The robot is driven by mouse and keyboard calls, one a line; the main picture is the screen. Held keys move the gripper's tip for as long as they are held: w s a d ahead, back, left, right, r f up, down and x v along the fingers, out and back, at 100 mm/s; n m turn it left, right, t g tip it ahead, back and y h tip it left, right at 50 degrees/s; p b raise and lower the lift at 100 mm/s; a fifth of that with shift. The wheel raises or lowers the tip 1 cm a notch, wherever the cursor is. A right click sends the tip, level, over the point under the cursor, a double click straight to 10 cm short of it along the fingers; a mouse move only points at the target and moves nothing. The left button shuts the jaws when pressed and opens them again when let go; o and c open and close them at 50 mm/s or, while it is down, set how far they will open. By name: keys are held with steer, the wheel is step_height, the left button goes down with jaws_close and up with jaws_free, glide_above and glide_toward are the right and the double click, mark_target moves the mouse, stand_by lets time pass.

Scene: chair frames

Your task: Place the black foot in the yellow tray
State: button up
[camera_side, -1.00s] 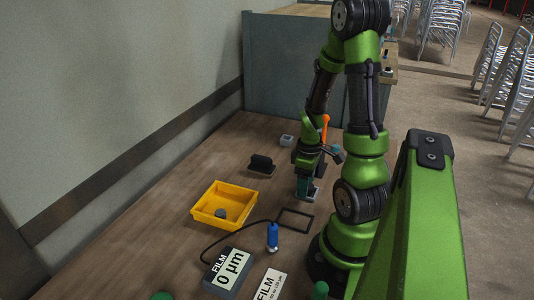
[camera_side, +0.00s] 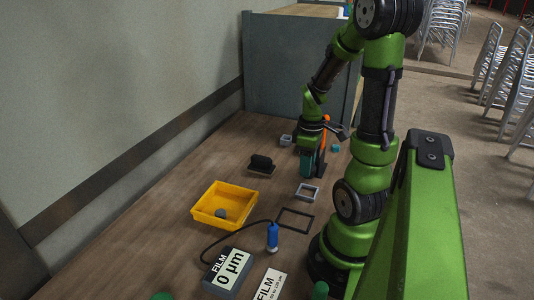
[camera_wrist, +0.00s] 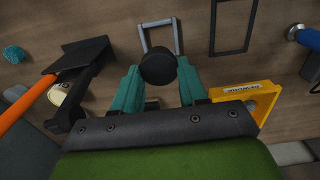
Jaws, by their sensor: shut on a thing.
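My gripper (camera_wrist: 160,88) is shut on the black foot (camera_wrist: 158,67), a dark round piece between its teal fingertips in the wrist view. In the side view my gripper (camera_side: 307,170) is above the table, behind a small grey frame; the foot cannot be made out there. The yellow tray (camera_side: 245,199) lies to the left and nearer the camera, apart from my gripper, with a grey round piece (camera_side: 221,213) inside. In the wrist view part of the tray (camera_wrist: 262,98) shows at the right, partly hidden behind my gripper.
The grey frame (camera_side: 307,192) and a thin dark frame (camera_side: 296,219) lie on the table. A black block with a handle (camera_side: 262,163) stands behind the tray. An orange-handled tool (camera_wrist: 22,112) is beside my gripper. A blue corded probe (camera_side: 272,238) is in front.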

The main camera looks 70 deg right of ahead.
steer(key=r, duration=0.2)
steer(key=w, duration=0.1)
steer(key=shift+a+r+n, duration=0.3)
steer(key=shift+a+r, duration=0.1)
steer(key=w+a+f+n, duration=0.1)
steer(key=w+a+n, duration=0.65)
steer(key=w, duration=0.25)
steer(key=n, duration=1)
glide_toward(230, 205)
steer(key=shift+f, duration=2.6)
steer(key=shift+f, duration=0.2)
steer(key=o, duration=1.1)
steer(key=shift+c, duration=0.2)
steer(key=shift+r, duration=0.15)
